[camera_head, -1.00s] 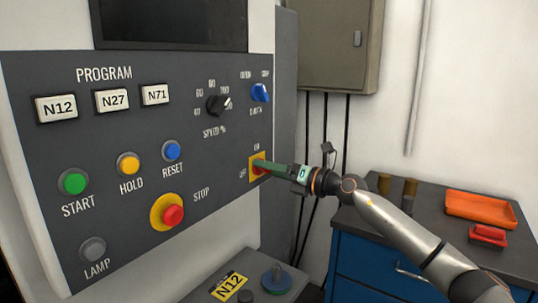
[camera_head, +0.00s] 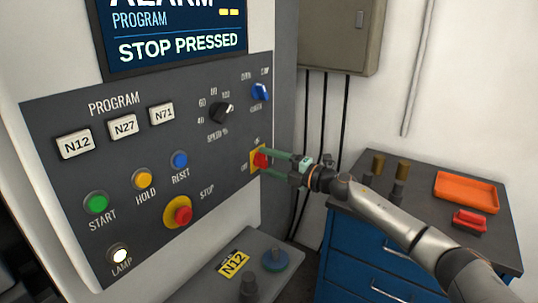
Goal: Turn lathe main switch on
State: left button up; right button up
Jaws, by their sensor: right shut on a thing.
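The main switch is a red knob (camera_head: 261,159) on a yellow plate at the right edge of the dark control panel (camera_head: 75,190), with ON and OFF marks beside it. My right gripper (camera_head: 267,162) reaches it from the right. Its two green fingers lie above and below the red knob and are shut on it. The fingers partly hide the knob and plate. The screen (camera_head: 180,45) above the panel is lit and reads ALARM, PROGRAM, STOP PRESSED. The lamp (camera_head: 120,255) glows white. My left gripper is not in view.
A red stop button (camera_head: 181,214) on a yellow collar sits left of the switch. A lower ledge (camera_head: 205,290) holds an N12 tag (camera_head: 233,263) and a round blue-green part (camera_head: 276,258). A blue cabinet (camera_head: 350,240) with an orange tray (camera_head: 466,191) stands at right.

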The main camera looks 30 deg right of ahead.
jog(key=shift+m+p, duration=0.3)
jog(key=shift+m, duration=0.2)
jog(key=o, duration=1.4)
jog(key=shift+c, duration=0.2)
jog(key=b+v, duration=0.3)
jog(key=v, duration=0.9)
jog(key=shift+s, duration=0.25)
jog(key=shift+d, duration=0.15)
jog(key=shift+f, duration=0.15)
